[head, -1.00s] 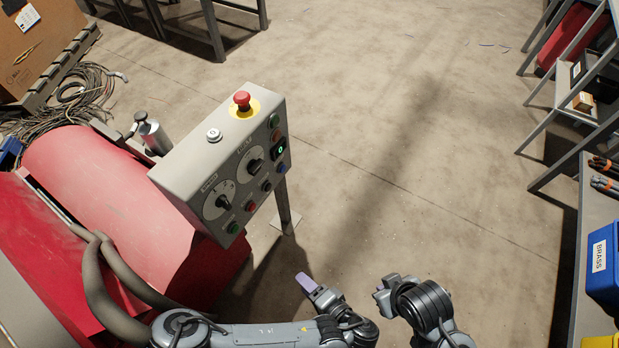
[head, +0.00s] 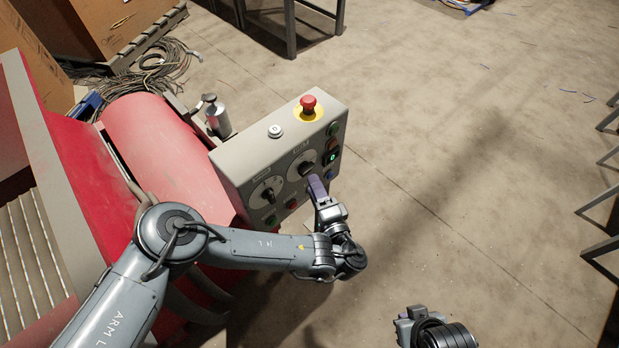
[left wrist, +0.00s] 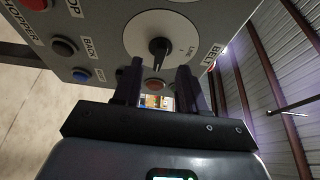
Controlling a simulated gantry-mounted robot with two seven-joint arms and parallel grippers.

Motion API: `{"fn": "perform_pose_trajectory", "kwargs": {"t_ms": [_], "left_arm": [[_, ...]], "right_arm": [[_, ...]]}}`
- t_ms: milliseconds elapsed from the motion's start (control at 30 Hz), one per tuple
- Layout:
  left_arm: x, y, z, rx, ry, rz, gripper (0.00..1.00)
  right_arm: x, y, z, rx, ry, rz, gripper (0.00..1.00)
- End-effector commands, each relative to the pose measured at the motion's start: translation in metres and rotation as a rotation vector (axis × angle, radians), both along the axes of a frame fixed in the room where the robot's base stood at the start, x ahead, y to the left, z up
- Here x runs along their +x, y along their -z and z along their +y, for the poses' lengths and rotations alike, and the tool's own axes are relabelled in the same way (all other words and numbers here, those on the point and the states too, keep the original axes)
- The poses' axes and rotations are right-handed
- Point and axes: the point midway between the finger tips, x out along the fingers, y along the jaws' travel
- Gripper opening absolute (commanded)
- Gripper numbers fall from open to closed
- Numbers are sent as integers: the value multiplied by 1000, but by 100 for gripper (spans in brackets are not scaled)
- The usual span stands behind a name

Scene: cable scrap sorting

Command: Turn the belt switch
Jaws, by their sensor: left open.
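The belt switch is a black knob (left wrist: 159,50) on a pale round dial beside the label BELT in the left wrist view. In the head view the knob (head: 307,168) is on the right-hand dial of the grey control panel (head: 235,160). My left gripper (left wrist: 160,72) is open, its two dark fingers pointing at the dial. The knob shows in line with the gap, just beyond the fingertips; I cannot tell whether they touch it. In the head view the left gripper (head: 318,184) is right in front of this dial. My right gripper (head: 406,320) is low, away from the panel.
A red emergency stop button (head: 308,104) and a white button (head: 275,131) are on the panel's top. A second dial (head: 267,192) is to the left. A blue button (left wrist: 80,75) and a red button (left wrist: 153,85) are close to the fingers.

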Motion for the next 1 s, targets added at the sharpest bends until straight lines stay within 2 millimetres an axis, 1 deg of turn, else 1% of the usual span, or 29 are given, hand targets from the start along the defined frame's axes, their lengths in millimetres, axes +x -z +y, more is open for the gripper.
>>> {"fn": "perform_pose_trajectory", "kwargs": {"t_ms": [33,100,300,467,733,1000], "left_arm": [[8,3,4,0,-2,-1,42],[17,2,7,0,-2,-2,42],[35,1,14,-1,0,0,42],[41,0,16,0,0,0,42],[41,0,16,0,1,1,42],[41,0,16,0,1,1,0]], "right_arm": [[0,6,0,1,1,0,0],[0,9,0,1,1,0,0],[0,16,1,3,2,0,0],[0,17,1,2,1,0,0],[0,17,1,2,1,0,0],[0,17,0,1,1,0,0]]}}
